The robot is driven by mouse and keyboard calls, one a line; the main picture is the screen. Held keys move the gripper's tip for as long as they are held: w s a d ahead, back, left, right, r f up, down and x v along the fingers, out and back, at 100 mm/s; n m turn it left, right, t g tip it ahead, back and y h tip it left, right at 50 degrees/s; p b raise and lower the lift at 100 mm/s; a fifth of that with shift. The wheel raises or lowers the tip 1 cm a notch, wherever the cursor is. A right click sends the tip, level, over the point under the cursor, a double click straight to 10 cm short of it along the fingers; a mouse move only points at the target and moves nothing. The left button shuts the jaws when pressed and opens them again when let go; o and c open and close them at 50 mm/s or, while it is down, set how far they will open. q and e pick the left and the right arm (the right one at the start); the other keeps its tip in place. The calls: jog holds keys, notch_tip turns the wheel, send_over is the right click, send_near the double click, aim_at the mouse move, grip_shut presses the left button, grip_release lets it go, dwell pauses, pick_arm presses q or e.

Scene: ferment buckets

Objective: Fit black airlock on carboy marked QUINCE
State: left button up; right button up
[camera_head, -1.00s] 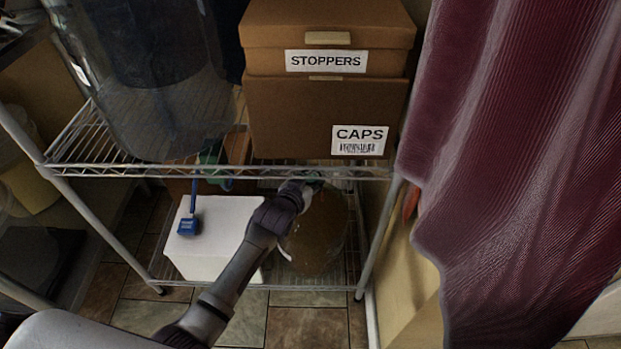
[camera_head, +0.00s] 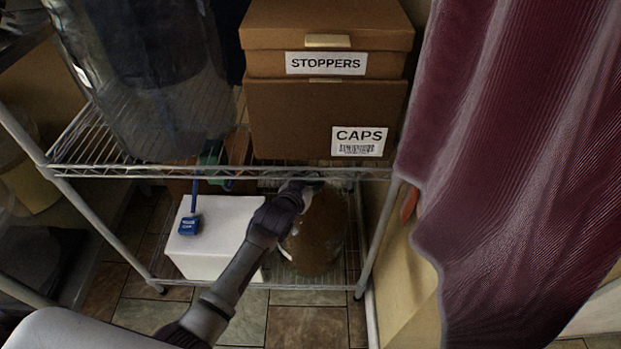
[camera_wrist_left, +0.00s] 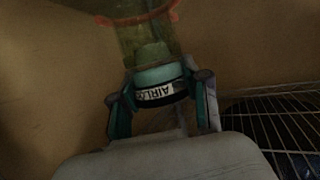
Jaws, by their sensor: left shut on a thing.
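My left gripper (camera_head: 312,182) reaches under the upper shelf, at the top of a brown-filled round vessel (camera_head: 318,235) on the lower shelf. This may be the carboy; no QUINCE mark is readable. In the left wrist view the gripper (camera_wrist_left: 162,102) is shut on the airlock (camera_wrist_left: 160,94), which has a black band with a white label reading "AIRLO" and a teal part. A yellow-green translucent tube with an orange-red ring (camera_wrist_left: 140,18) lies beyond it. I cannot tell whether the airlock is seated in an opening. My right gripper is not in view.
A wire rack holds cartons marked STOPPERS (camera_head: 325,63) and CAPS (camera_head: 320,118) directly above my arm. A large clear jug (camera_head: 165,110) stands left. A maroon curtain (camera_head: 520,150) hangs right.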

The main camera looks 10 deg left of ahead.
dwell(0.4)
pick_arm(q)
jog(key=o, duration=1.2)
jog(key=v, duration=1.2)
